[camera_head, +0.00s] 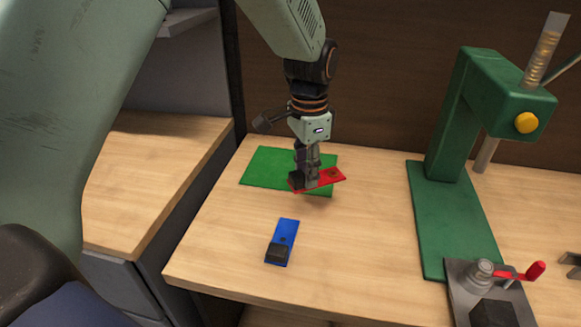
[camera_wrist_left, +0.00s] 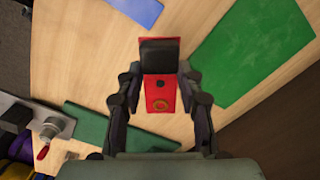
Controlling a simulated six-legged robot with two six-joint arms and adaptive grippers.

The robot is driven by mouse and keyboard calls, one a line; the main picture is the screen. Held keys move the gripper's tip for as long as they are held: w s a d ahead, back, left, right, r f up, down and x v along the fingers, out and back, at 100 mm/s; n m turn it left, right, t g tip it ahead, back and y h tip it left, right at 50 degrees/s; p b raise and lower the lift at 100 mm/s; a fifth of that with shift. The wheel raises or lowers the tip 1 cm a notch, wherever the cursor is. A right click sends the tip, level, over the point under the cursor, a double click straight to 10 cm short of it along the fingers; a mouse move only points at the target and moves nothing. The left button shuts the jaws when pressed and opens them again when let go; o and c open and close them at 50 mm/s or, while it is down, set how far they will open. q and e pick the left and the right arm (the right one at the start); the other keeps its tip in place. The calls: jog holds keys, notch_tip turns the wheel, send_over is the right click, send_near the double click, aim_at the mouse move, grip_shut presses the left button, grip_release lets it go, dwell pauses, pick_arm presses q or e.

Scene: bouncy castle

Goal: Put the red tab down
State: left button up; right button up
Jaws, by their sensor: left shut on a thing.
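The red tab (camera_head: 326,178) is a flat red strip with a black block on one end and a round hole in the other. It also shows in the left wrist view (camera_wrist_left: 160,92), between the fingers. My left gripper (camera_head: 304,180) is shut on it by the black block. The tab appears slightly above the table, near the front right edge of a green mat (camera_head: 268,166). The mat shows in the left wrist view (camera_wrist_left: 252,42) too. My right gripper is not in view.
A blue tab (camera_head: 285,232) with a black block lies on the wooden table (camera_head: 225,250) in front. A green press (camera_head: 455,215) stands at right, with a metal fixture with a red handle (camera_head: 520,273) before it. Bare tabletop lies between the tabs and the press.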

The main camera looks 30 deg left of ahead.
pick_arm(q)
jog(key=shift+w+a+r+m, duration=0.4)
jog(key=shift+w+a+m, duration=1.25)
jog(key=shift+a, duration=1.55)
jog(key=shift+w+a+r+m, duration=0.4)
jog(key=shift+w+a+m, duration=1.25)
jog(key=shift+a, duration=1.55)
jog(key=f, duration=0.4)
jog(key=f+b, duration=0.1)
jog(key=f, duration=0.1)
jog(key=shift+a+f, duration=0.25)
jog(key=shift+f, duration=0.05)
jog(key=f, duration=0.2)
jog(key=a+f, duration=0.1)
jog(key=shift+s+f+b, duration=0.25)
jog(key=shift+f+b, duration=0.05)
jog(key=shift+f, duration=0.1)
jog(key=shift+w+d, duration=0.2)
jog(key=shift+d, duration=0.15)
jog(key=shift+a, duration=0.1)
jog(key=o, duration=1)
jog(key=shift+s+a+f, duration=0.1)
jog(key=shift+s+a, duration=0.05)
jog(key=shift+a, duration=0.05)
jog(key=shift+o, duration=1.2)
jog(key=shift+d, duration=0.25)
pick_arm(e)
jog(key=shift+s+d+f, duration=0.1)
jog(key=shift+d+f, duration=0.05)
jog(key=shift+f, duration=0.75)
